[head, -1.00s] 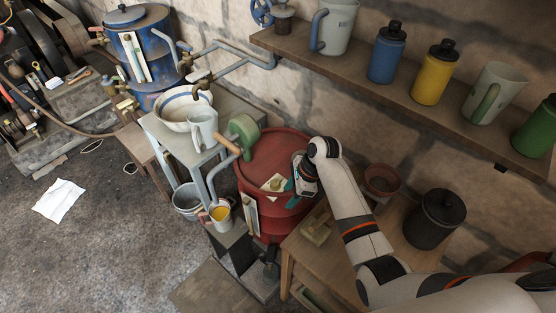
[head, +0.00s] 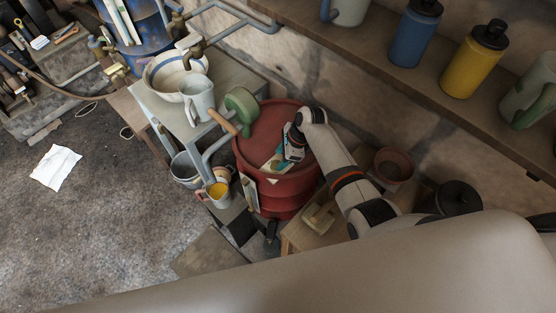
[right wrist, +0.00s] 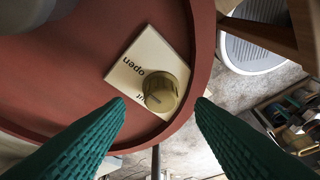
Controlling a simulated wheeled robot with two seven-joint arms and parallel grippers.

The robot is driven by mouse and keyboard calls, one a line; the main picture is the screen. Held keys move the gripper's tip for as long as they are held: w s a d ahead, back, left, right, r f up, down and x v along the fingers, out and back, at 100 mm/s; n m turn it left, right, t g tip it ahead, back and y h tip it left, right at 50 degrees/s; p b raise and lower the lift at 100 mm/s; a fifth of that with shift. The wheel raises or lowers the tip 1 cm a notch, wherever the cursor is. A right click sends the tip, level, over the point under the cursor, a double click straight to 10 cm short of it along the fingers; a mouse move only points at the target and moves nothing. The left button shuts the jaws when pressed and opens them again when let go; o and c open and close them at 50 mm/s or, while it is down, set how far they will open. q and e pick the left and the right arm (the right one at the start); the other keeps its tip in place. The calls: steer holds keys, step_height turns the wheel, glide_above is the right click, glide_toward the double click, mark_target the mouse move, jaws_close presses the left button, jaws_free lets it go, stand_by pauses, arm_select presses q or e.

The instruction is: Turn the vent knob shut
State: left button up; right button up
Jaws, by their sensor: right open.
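The vent knob (right wrist: 160,91) is a round brass-coloured knob with a ridged edge. It sits on a cream plate (right wrist: 133,68) marked "open", with a second word partly hidden by the knob, ending in "t". The plate lies on the red drum lid (right wrist: 60,80) near its rim; the red drum (head: 272,140) also shows in the head view. My right gripper (right wrist: 160,104) is open, its green ridged fingers on either side of the knob in the picture. I cannot tell whether they touch it. In the head view my right gripper hides the knob. My left gripper is out of view.
A shelf with bottles runs along the wall.

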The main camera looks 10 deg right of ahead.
mark_target(276, 165)
steer(key=shift+x, duration=1.05)
steer(key=shift+s+a+f, duration=0.1)
steer(key=shift+f, duration=0.25)
steer(key=c, duration=1)
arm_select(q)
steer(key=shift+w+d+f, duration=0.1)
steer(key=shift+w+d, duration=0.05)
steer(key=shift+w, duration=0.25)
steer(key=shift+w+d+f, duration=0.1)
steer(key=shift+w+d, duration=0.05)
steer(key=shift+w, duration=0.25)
arm_select(e)
steer(key=shift+o, duration=0.2)
